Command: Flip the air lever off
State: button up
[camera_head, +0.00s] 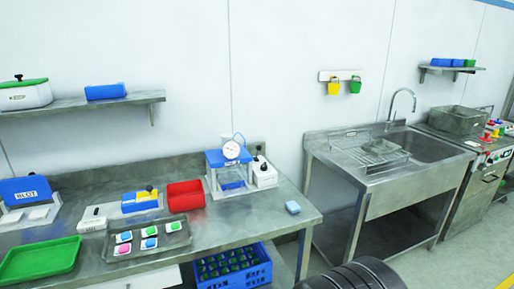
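I cannot tell for sure which part is the air lever. A white box (265,176) with an upright black-tipped lever stands on the steel bench, just right of a blue-topped press (213,157) with a round dial gauge (231,150). A blue and yellow device (140,202) with a small dark knob sits further left. The steel unit (485,165) at the far right carries red, yellow and blue knobs or fittings. The lever positions are too small to read. My gripper is not in view.
A blue crate (235,268) is below. A sink (425,147) stands right, across a gap.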

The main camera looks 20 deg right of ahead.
aim_at(259, 147)
jog(key=i+z, duration=0.3)
jog(key=i, duration=0.15)
jog(key=i+z, duration=0.25)
jog(key=i, duration=0.2)
jog(key=i+j+z, duration=0.15)
jog(key=i+z, duration=0.15)
jog(key=i, duration=0.15)
jog(key=i+j+z, duration=0.3)
jog(key=i+l, duration=0.05)
jog(key=i, duration=0.1)
